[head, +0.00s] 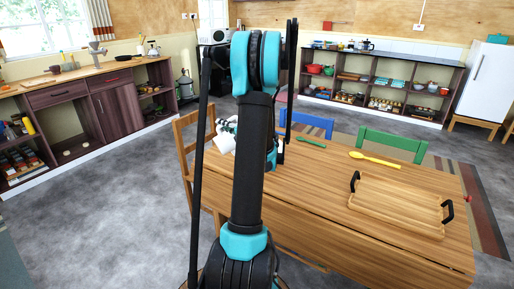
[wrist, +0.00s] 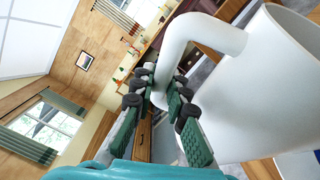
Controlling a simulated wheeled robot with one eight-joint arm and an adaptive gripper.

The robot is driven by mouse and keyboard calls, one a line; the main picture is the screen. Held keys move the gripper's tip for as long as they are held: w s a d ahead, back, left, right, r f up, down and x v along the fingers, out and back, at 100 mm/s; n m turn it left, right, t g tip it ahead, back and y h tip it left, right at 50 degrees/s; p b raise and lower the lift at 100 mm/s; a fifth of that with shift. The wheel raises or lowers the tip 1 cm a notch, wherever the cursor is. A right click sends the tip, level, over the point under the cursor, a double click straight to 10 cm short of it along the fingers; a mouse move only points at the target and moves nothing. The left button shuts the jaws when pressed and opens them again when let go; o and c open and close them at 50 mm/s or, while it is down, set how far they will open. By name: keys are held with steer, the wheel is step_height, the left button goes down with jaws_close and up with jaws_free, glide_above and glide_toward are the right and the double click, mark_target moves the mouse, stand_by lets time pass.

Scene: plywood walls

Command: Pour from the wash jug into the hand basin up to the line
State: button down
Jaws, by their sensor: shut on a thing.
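The white wash jug (wrist: 245,95) fills the right of the wrist view, with its thick curved handle (wrist: 185,32) at the top. My gripper (wrist: 165,90) is shut on the handle, its green and black fingers on both sides of it. Against the room's lines in the wrist view, the jug is tilted well over, mouth toward the upper right. I cannot see liquid in or leaving it. In the head view my arm hides most of the gripper, and a small white part of the jug (head: 224,143) shows beside it over the table. I cannot make out the hand basin or its line.
The wooden table (head: 325,215) holds a wooden tray with black handles (head: 395,205), a yellow spoon (head: 375,159) and a green utensil (head: 311,142). Green (head: 392,145) and blue (head: 306,122) chairs stand behind it, a wooden chair (head: 190,150) at its left. Open grey floor lies left.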

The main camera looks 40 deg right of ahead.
steer(key=shift+d+r+m, duration=0.1)
steer(key=shift+d+m, duration=0.2)
stand_by(0.8)
